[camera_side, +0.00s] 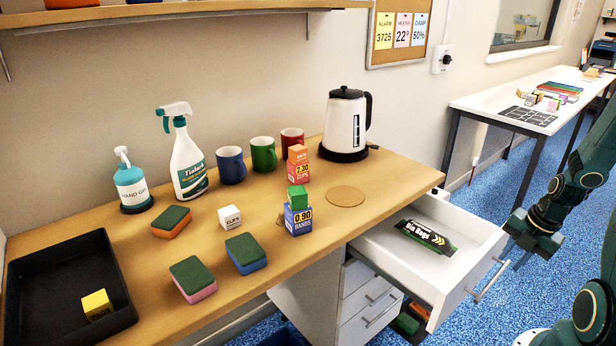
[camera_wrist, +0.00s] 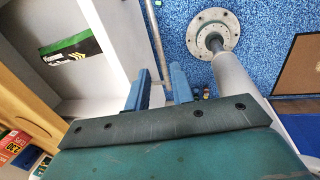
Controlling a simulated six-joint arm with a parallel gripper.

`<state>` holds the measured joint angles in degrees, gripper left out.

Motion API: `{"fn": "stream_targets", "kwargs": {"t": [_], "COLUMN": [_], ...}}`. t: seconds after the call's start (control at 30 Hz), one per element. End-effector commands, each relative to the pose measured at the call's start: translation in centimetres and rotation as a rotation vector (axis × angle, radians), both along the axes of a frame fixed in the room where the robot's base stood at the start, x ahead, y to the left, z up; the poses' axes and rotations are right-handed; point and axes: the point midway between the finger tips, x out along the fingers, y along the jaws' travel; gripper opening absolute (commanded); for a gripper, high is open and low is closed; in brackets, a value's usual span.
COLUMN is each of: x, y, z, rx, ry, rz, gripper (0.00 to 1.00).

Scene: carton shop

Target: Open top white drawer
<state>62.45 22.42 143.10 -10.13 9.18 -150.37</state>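The top white drawer (camera_side: 470,245) stands pulled well out of the desk's right end in the side view. Its bar handle (camera_side: 489,281) is on the front face. A dark green and black packet of bin bags (camera_side: 427,237) lies inside; it also shows in the wrist view (camera_wrist: 72,49). My gripper (camera_side: 520,240) is just right of the drawer front, seemingly apart from the handle. In the wrist view its two blue fingers (camera_wrist: 160,72) are spread apart. The handle bar (camera_wrist: 154,32) runs toward the gap between them; I see no finger closed on it.
Lower drawers (camera_side: 366,300) under the open one look shut. The desk top (camera_side: 300,250) holds sponges, mugs, bottles, small boxes, a black tray (camera_side: 28,250) and a kettle (camera_side: 346,125). A white side table (camera_side: 520,100) stands behind. Blue floor is open around the drawer's right.

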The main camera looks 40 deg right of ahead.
Motion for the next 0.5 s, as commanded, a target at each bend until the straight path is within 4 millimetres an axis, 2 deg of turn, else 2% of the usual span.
{"fn": "stream_targets", "kwargs": {"t": [0.03, 0.1, 0.5], "x": [0.0, 0.0, 0.0], "y": [0.0, 0.0, -0.1], "z": [0.0, 0.2, 3.8], "rx": [0.000, -0.001, -0.003], "ry": [0.000, 0.000, -0.002], "rz": [0.000, 0.000, -0.001], "gripper": [0.13, 0.00, 0.00]}}
